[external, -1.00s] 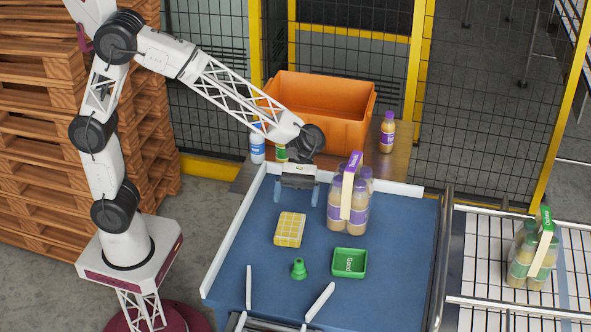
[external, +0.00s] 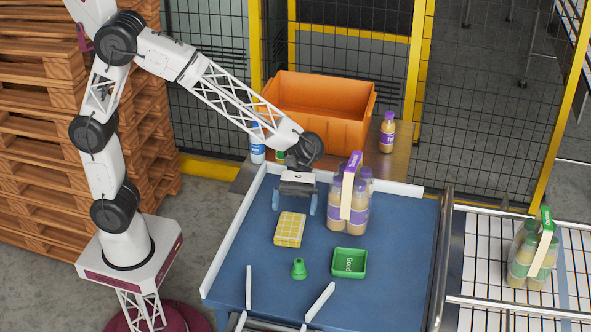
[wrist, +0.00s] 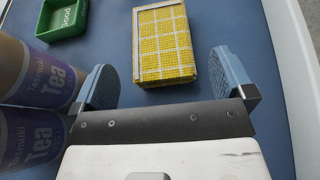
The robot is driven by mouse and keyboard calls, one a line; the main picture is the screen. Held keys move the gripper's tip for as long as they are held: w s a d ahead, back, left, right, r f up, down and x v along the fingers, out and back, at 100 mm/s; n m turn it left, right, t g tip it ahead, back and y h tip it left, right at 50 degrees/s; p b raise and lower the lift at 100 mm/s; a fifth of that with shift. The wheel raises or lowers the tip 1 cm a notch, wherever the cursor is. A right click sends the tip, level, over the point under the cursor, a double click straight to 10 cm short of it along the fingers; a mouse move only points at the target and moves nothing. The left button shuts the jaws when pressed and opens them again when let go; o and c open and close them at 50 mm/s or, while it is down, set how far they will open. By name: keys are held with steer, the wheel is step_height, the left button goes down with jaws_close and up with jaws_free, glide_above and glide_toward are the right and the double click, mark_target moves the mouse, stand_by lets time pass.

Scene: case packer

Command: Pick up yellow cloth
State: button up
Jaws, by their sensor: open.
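The yellow cloth (external: 290,229) is a folded, checked yellow and white block lying flat on the blue table. My gripper (external: 294,208) is open and empty, just behind the cloth in the external view and above the table. In the wrist view the cloth (wrist: 163,46) lies beyond and between my two blue-grey fingers (wrist: 167,82), with its near edge close to the fingertip line. No contact with it shows.
A pack of purple-labelled tea bottles (external: 348,200) stands close to the right of my gripper. A green "Good" tray (external: 349,263) and a green cone-shaped piece (external: 298,269) lie in front. A white rail (external: 232,240) edges the table's left; an orange crate (external: 318,108) stands behind.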

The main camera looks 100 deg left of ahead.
mark_target(291, 223)
steer(key=shift+d, duration=0.15)
steer(key=shift+x, duration=2.45)
steer(key=shift+f, duration=0.1)
steer(key=c, duration=1)
steer(key=shift+o, duration=0.2)
step_height(291, 223, up, 10)
